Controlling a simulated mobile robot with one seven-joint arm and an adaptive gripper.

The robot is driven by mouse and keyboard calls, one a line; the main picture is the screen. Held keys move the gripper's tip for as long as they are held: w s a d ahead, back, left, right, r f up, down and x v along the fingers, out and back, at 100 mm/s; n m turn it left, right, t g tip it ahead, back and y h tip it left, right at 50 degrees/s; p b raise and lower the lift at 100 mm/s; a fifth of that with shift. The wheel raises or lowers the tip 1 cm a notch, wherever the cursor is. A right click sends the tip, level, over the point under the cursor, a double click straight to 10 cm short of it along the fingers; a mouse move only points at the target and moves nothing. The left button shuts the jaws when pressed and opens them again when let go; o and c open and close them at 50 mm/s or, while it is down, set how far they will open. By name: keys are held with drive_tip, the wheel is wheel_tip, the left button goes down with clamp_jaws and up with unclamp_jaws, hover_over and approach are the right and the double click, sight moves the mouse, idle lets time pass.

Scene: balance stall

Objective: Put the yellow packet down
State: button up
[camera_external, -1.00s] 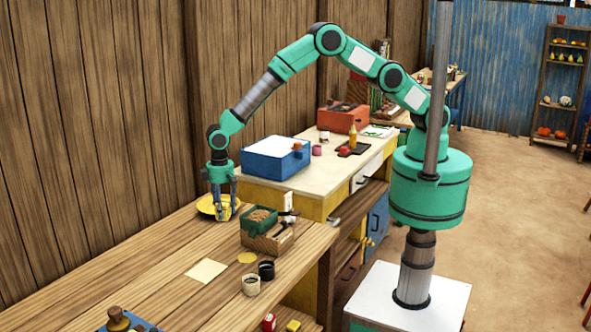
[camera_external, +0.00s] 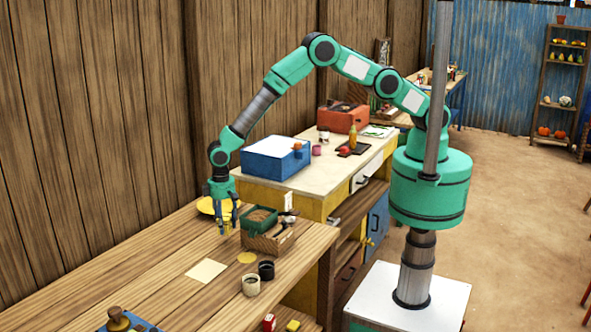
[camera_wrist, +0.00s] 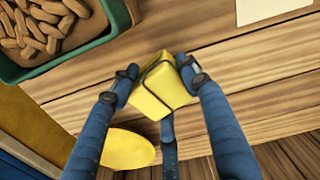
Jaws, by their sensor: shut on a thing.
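The yellow packet (camera_wrist: 158,92), with dark bands around it, is held between the blue fingers of my gripper (camera_wrist: 162,82) in the wrist view. In the external view my gripper (camera_external: 227,220) points down at the wooden table, and the small yellow packet (camera_external: 227,230) shows at its fingertips. Whether the packet touches the table I cannot tell. A yellow plate (camera_external: 205,206) lies behind the gripper, partly hidden by it. The plate also shows in the wrist view (camera_wrist: 128,150), below the packet and apart from it in the picture.
A green tray (camera_external: 250,222) of brown pieces and a wooden crate (camera_external: 268,243) stand close right of my gripper. A paper sheet (camera_external: 206,270), a yellow disc (camera_external: 247,258), a dark cup (camera_external: 266,270) and a pale cup (camera_external: 251,285) stand nearer. Bare table lies left of the paper.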

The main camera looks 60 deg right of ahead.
sight(224, 217)
drive_tip(key=shift+f, duration=0.1)
drive_tip(key=shift+f, duration=1.75)
drive_tip(key=shift+f, duration=0.15)
drive_tip(key=o, duration=1.3)
wheel_tip(224, 217, up, 12)
drive_tip(key=shift+r, duration=0.15)
drive_tip(key=shift+r, duration=0.1)
